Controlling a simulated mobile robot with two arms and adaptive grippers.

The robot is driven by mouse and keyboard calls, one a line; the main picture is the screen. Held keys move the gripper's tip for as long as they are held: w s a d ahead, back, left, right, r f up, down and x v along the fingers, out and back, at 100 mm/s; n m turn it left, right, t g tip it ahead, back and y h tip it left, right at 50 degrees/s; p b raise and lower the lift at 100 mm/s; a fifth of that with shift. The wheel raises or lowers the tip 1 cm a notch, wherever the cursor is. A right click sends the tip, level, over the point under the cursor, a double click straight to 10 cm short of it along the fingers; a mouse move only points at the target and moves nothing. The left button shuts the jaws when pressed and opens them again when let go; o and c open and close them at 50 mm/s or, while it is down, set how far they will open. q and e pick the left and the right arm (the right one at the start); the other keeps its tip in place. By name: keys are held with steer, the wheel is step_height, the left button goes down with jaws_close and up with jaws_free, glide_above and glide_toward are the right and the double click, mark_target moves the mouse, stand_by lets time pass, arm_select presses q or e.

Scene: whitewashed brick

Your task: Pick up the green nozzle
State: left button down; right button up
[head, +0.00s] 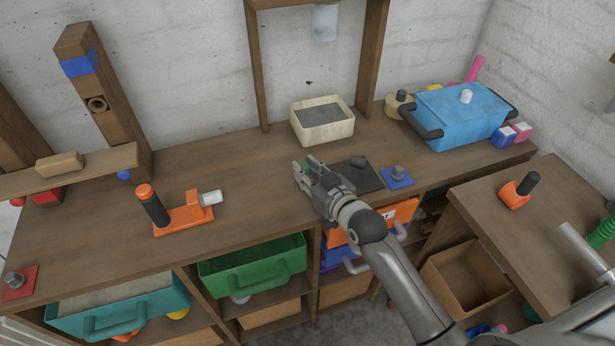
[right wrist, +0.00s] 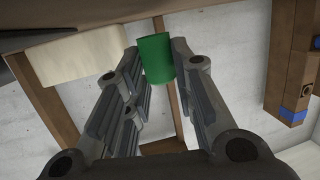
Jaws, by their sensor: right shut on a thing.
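The green nozzle (right wrist: 156,58) is a short green cylinder held between the fingertips of my right gripper (head: 306,166) in the right wrist view. In the head view only a small bit of green (head: 308,169) shows between the fingers, the rest hidden by them. My right gripper is shut on it, over the middle of the wooden workbench (head: 240,180), in front of the cream bin. I cannot tell how far the nozzle is above the bench top. My left gripper is not in view.
A cream bin (head: 322,133) stands behind my right gripper. A dark plate (head: 362,180) and a blue plate with a grey bolt (head: 397,178) lie to its right. A blue toolbox (head: 460,118) stands farther right. An orange clamp-like tool (head: 182,220) lies to the left.

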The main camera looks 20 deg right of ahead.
steer(key=shift+s+a+r+b, duration=1.1)
steer(key=shift+s+a+r, duration=0.85)
steer(key=shift+s+r, duration=4)
steer(key=w+d+f, duration=0.1)
steer(key=w+f, duration=0.2)
steer(key=w+d+f, duration=0.1)
steer(key=w+f, duration=0.2)
steer(key=w, duration=0.1)
steer(key=w+d+f, duration=0.1)
steer(key=w+f, duration=0.3)
steer(key=shift+w+d+f, duration=0.1)
steer(key=shift+w+d, duration=0.15)
steer(key=shift+d, duration=0.15)
steer(key=shift+w+f, duration=0.15)
steer(key=shift+f, duration=0.1)
step_height(320, 180, down, 3)
steer(key=shift+f, duration=0.1)
